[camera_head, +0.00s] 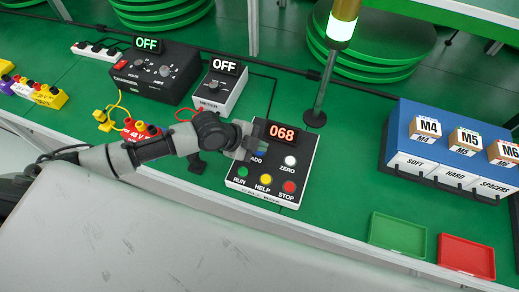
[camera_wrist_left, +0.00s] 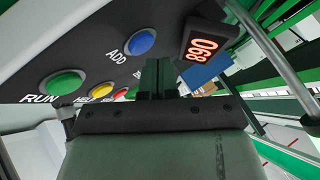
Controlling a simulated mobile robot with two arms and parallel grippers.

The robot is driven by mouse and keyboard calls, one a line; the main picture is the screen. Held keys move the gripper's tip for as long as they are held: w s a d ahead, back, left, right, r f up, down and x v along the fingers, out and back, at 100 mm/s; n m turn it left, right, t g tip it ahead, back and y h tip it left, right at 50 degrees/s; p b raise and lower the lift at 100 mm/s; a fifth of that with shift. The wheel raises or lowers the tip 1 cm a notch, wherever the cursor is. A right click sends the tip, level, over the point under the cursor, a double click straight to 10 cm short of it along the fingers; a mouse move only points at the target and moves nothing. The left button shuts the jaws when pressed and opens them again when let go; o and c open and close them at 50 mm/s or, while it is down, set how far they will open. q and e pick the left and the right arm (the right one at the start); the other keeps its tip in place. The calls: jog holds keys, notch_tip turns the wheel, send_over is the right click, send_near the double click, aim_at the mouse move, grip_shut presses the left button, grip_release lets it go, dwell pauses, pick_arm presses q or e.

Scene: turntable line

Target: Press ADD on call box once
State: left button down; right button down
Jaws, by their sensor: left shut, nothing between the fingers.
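The call box (camera_head: 268,197) is a black panel on the green table in the head view, with a red display (camera_head: 282,133) reading 068. My left gripper (camera_head: 254,150) is shut and empty over the panel beside ADD. Contact with the panel cannot be told. My right gripper is out of view.
A signal lamp (camera_head: 342,30) on a pole stands behind the call box. A blue bin rack (camera_head: 398,123), green tray (camera_head: 398,234) and red tray (camera_head: 466,256) are to the right.

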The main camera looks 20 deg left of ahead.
aim_at(260, 153)
pick_arm(q)
jog(key=shift+f+b, duration=0.35)
jog(key=shift+f, duration=0.25)
dwell(0.5)
dwell(0.3)
jog(key=shift+r+p, duration=0.7)
jog(key=shift+r, duration=0.1)
notch_tip(260, 153, up, 5)
jog(key=p, duration=0.4)
jog(key=shift+r, duration=0.1)
jog(key=shift+d, duration=0.1)
dwell(0.5)
